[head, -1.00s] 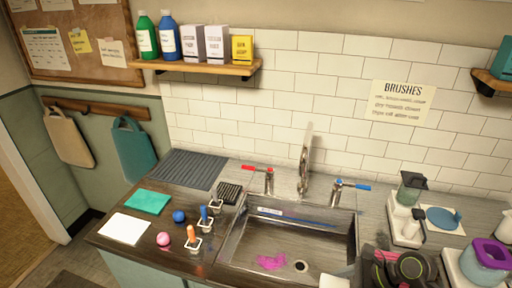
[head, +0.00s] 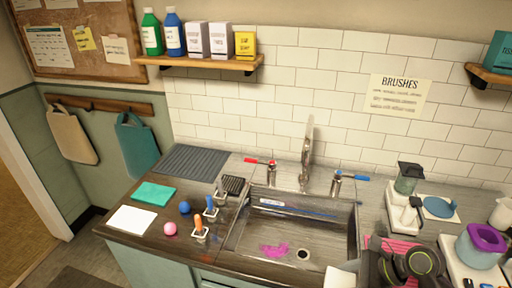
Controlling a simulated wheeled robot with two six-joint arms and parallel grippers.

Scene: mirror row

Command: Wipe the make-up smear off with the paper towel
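A bright magenta smear (head: 273,250) lies on the floor of the steel sink (head: 240,243), left of the round drain. A flat white sheet (head: 132,219) lies at the counter's left front corner, in front of a folded teal cloth (head: 153,193). Another white piece (head: 340,279) shows at the sink's front right corner, cut by the bottom edge. I cannot tell which of the two white things is the paper towel. Neither of my grippers is in view.
A pink ball (head: 170,229), a blue ball (head: 185,207) and small upright brushes stand left of the sink. A tap (head: 305,160) rises behind it. Black headphones (head: 424,262), a purple-rimmed container (head: 482,245) and a blender-like jar (head: 408,180) crowd the right side.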

